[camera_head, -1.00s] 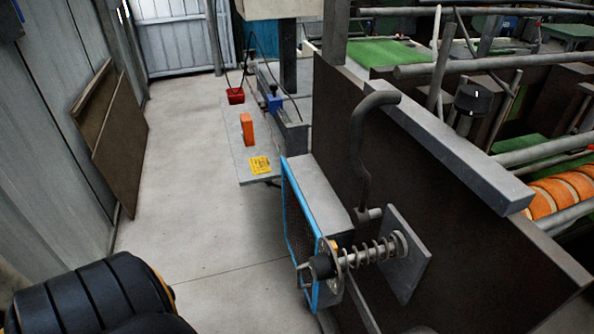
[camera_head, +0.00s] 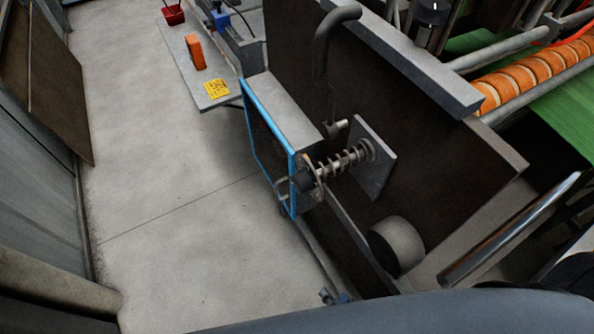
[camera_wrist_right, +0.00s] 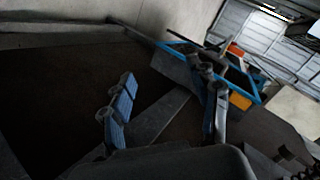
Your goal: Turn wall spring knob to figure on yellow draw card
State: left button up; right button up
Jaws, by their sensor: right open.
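The spring knob (camera_head: 303,182) is a dark knob on a coiled spring shaft (camera_head: 340,162). The shaft runs from a grey plate on the dark wall panel, beside a blue-framed box. The knob's dial and pointer are too small to read. The yellow draw card (camera_head: 217,88) lies on a grey shelf beyond the box; its figure is not legible. My right gripper shows only as small blue fingertips (camera_head: 335,297) near the bottom, below the knob and apart from it. In the right wrist view its blue-padded fingers (camera_wrist_right: 167,85) are spread and empty. My left gripper is not seen.
The blue-framed box (camera_head: 270,145) juts from the panel (camera_head: 440,165). A grey cylinder (camera_head: 397,245) sticks out low on the panel. An orange block (camera_head: 195,52) and a red bin (camera_head: 173,14) stand beyond the card. Open floor (camera_head: 170,220) lies to the left.

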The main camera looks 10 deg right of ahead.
notch_tip(320, 180, up, 16)
jog(key=w+a+m+t+y+p, duration=0.1)
jog(key=w+a+m+t, duration=0.1)
jog(key=m+t, duration=0.15)
jog(key=m+t+p, duration=0.2)
jog(key=m+t, duration=0.1)
jog(key=m, duration=0.2)
send_near(305, 190)
jog(key=p+x, duration=0.5)
jog(key=x, duration=0.6)
jog(key=shift+s, duration=0.1)
jog(key=shift+w+a+f, duration=0.15)
jog(key=shift+w, duration=0.25)
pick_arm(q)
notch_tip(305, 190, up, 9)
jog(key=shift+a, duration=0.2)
